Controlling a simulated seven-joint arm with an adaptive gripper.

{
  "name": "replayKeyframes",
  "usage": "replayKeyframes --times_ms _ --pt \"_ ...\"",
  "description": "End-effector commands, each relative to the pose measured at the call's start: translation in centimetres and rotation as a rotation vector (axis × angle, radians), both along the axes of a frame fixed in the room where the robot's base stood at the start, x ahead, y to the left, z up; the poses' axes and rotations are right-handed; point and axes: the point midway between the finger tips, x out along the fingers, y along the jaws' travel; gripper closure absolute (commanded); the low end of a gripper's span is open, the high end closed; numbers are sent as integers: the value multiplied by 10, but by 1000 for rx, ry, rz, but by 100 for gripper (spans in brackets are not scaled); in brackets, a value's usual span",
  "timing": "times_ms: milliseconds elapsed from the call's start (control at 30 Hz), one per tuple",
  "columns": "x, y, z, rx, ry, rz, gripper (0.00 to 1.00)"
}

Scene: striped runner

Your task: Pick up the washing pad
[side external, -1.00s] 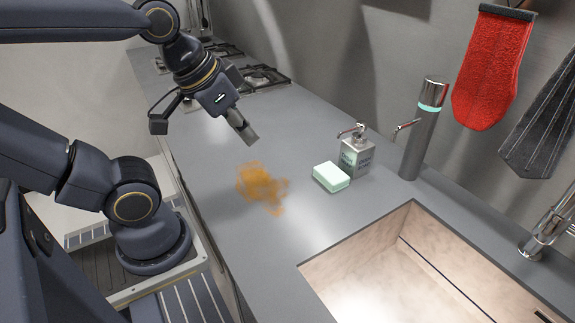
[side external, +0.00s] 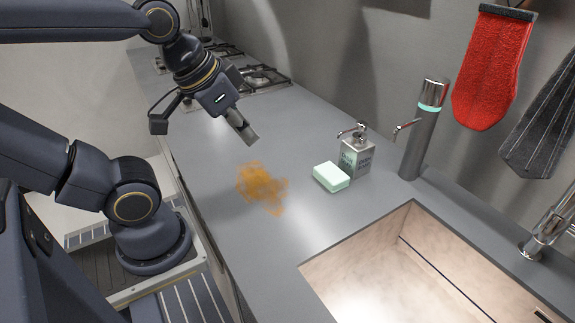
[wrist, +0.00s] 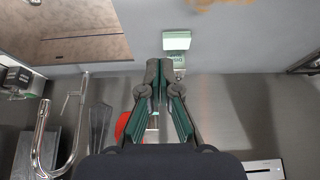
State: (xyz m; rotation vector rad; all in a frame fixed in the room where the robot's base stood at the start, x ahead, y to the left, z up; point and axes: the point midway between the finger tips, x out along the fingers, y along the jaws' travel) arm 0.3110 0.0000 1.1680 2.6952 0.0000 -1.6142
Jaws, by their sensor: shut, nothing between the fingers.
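The washing pad (side external: 331,177) is a pale green and white block lying flat on the grey counter, left of the soap dispenser. It also shows in the wrist view (wrist: 176,40), just beyond my fingertips. My gripper (side external: 249,137) is shut and empty in the side view, raised above the counter to the upper left of the pad and apart from it. In the wrist view my gripper's fingertips (wrist: 159,62) are together, and they partly cover the dispenser behind.
A metal soap dispenser (side external: 357,156) stands close beside the pad, with a tall cylindrical dispenser (side external: 424,130) to its right. An orange-brown stain (side external: 261,187) marks the counter left of the pad. A sink (side external: 385,265) opens in front. A red mitt (side external: 487,68) hangs on the wall.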

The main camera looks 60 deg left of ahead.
Motion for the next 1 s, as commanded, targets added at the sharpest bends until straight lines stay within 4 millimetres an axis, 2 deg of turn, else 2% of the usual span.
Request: replayKeyframes --times_ms 67,900,1000 --pt "0 0 0 0 0 0 93" --pt "0 0 0 0 0 0 5" --pt "0 0 0 0 0 0 0"
